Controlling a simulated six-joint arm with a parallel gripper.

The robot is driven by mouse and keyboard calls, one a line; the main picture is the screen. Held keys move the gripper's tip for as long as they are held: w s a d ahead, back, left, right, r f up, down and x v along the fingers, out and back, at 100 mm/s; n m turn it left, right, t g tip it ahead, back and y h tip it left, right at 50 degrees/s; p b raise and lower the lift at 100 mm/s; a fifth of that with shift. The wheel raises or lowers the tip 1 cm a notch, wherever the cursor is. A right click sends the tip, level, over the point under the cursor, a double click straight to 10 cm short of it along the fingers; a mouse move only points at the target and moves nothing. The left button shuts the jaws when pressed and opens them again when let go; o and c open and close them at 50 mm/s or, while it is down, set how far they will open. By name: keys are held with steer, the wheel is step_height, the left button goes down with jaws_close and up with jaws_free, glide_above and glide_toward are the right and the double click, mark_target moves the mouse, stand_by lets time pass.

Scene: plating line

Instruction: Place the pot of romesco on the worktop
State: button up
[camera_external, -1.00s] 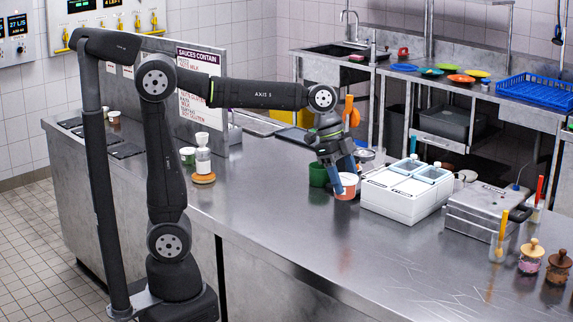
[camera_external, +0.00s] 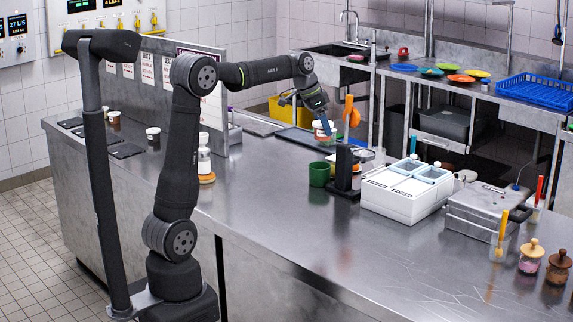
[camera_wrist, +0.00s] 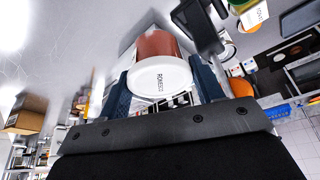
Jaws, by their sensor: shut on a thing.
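The pot of romesco (camera_external: 324,129) is held up above the worktop (camera_external: 290,235), tilted, in the external view. My gripper (camera_external: 317,112) is shut on the pot, above and a little left of a black upright stand (camera_external: 346,168). A green pot (camera_external: 319,175) stands on the worktop below, beside the stand.
White-lidded pots (camera_external: 152,138) stand at the left, near the sign panel. The front middle of the worktop is clear.

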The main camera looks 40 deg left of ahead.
steer(key=w+a+n+y, duration=0.15)
steer(key=a+n, duration=0.45)
steer(key=a, duration=2.2)
steer(key=s+a+f+n+y, duration=0.1)
steer(key=s+a+n+y, duration=0.15)
steer(key=s+a, duration=0.8)
steer(key=s+a+f+n+y, duration=0.1)
steer(key=s+a+n, duration=0.25)
steer(key=a, duration=1.45)
step_height(320, 180, down, 11)
steer(key=shift+n, duration=0.4)
steer(key=s+a+f, duration=0.1)
steer(key=a+f, duration=0.1)
steer(key=a, duration=0.1)
steer(key=s+a+f, duration=0.1)
steer(key=a+f, duration=0.1)
steer(key=a, duration=0.1)
steer(key=s+a+f, duration=0.2)
steer(key=a, duration=0.1)
steer(key=shift+s+a+f, duration=0.1)
steer(key=shift+a+f, duration=0.15)
steer(key=shift+a, duration=0.1)
steer(key=shift+s+a+f, duration=0.1)
steer(key=shift+a+f, duration=0.15)
steer(key=shift+f, duration=1.9)
